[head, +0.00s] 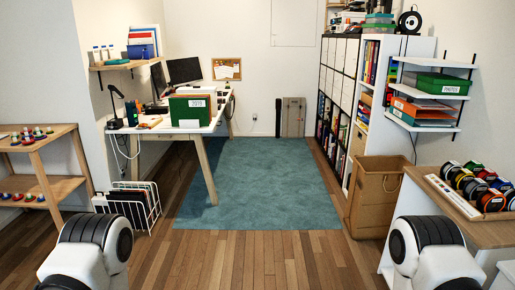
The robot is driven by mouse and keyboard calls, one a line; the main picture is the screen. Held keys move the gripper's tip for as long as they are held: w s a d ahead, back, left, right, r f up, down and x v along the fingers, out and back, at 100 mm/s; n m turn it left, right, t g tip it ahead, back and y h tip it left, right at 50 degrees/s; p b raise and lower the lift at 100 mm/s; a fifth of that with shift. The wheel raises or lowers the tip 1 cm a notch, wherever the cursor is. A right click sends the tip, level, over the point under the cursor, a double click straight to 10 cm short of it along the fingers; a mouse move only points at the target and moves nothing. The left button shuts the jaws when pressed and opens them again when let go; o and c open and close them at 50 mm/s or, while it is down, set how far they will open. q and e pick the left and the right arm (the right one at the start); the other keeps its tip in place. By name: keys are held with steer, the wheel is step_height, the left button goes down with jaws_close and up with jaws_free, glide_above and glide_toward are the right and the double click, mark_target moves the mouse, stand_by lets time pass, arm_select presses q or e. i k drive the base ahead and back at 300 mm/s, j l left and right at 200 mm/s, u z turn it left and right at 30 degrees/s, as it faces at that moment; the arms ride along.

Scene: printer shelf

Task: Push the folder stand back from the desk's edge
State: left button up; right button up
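The folder stand (191,110) is on the white desk (165,126), left of the picture's middle. It shows a green front with a white label and tan folders behind it. It stands upright at the desk's near right corner, close to the edge; whether it overhangs is too small to tell. Only rounded white and black parts of my two arms show at the bottom left and bottom right. Neither gripper is in view. The desk is well ahead of my arms, beyond some open floor.
A wire rack (138,207) with dark folders stands on the floor before the desk. A teal rug (265,185) lies right of the desk. A cardboard box (372,195) and a side table (463,226) with spools stand right. The wooden floor (240,262) ahead is clear.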

mark_target(185, 123)
steer(key=i, duration=3.2)
steer(key=i+l+u, duration=0.25)
steer(key=i+u, duration=0.15)
steer(key=i, duration=0.35)
steer(key=i+l+u, duration=0.35)
steer(key=i, duration=0.4)
steer(key=i+l+u, duration=0.4)
steer(key=i+l, duration=0.2)
steer(key=l, duration=0.15)
steer(key=i+l+u, duration=0.35)
steer(key=l+u, duration=0.2)
steer(key=i+l+u, duration=0.1)
steer(key=l+u, duration=0.45)
steer(key=l, duration=0.2)
steer(key=i+l+u, duration=0.1)
steer(key=l+u, duration=0.15)
steer(key=l, duration=0.15)
steer(key=k, duration=0.4)
steer(key=i, duration=0.6)
